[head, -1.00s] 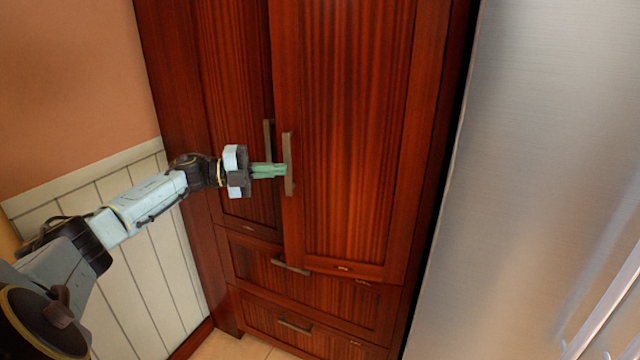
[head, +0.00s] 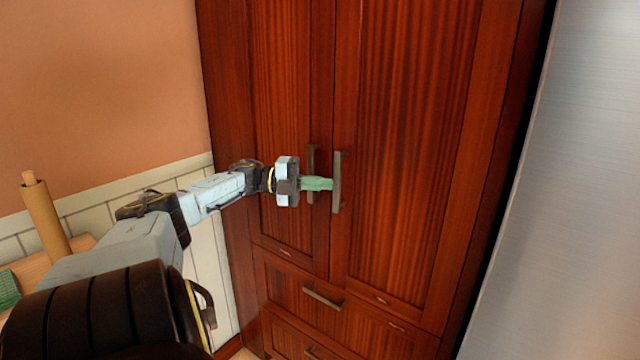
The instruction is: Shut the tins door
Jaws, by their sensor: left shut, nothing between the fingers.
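A tall reddish-brown wooden cabinet has two upper doors. The right door (head: 415,130) looks flush or nearly flush with the left door (head: 280,110). Each has a vertical metal handle, the right door's handle (head: 337,182) and the left door's handle (head: 311,160), side by side at the middle seam. I cannot read which door is the tins door. My left gripper (head: 320,184) is shut, with its green fingers pointing right and their tips at the right door's handle. Whether they touch it is unclear. My right gripper is not in view.
Drawers with horizontal handles (head: 322,299) sit below the doors. A steel fridge (head: 575,180) stands close on the right. A wooden roller or post (head: 46,215) and a green item (head: 8,289) are at the far left.

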